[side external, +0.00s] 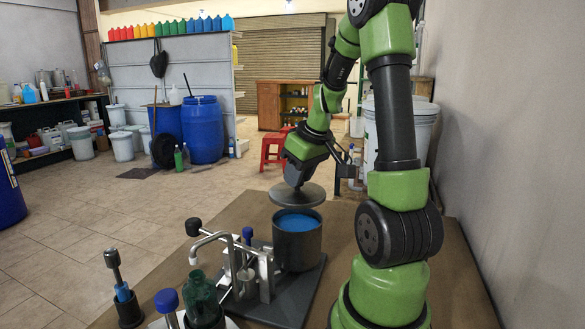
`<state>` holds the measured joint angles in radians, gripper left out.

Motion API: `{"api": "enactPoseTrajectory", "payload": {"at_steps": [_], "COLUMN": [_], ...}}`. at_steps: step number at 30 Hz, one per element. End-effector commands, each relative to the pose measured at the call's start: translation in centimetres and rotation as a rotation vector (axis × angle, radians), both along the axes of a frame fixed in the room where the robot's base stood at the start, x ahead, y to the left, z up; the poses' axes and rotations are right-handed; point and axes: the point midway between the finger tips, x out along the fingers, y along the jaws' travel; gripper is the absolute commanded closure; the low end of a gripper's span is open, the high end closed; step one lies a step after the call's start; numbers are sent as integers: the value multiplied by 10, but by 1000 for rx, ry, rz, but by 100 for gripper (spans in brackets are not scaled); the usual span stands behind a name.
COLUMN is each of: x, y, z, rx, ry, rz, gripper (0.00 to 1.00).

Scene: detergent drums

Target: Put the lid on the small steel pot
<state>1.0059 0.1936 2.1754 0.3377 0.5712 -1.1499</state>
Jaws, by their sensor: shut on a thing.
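The pot (298,244) is a dark grey cylinder, upright on a dark plate on the table, with blue contents at its open top. A round grey lid (310,198) hangs above the pot, roughly level. A gap shows between the lid and the pot's rim. My gripper (294,182) is above the lid and shut on it, at the top centre. The fingertips and the grip point are small and partly hidden.
A metal clamp-like fixture (236,262) stands just left of the pot. A green glass bottle (202,295), a blue-capped item (167,301) and an upright tool in a dark holder (121,283) stand at front left. Bare brown tabletop (240,215) lies behind the fixture.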

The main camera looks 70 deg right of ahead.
Motion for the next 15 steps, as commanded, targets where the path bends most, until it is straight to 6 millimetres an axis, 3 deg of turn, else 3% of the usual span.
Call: {"api": "enactPoseTrajectory", "payload": {"at_steps": [15], "x": [1], "y": [0], "z": [-45], "rx": [1], "ry": [-1], "rz": [2], "gripper": [96]}}
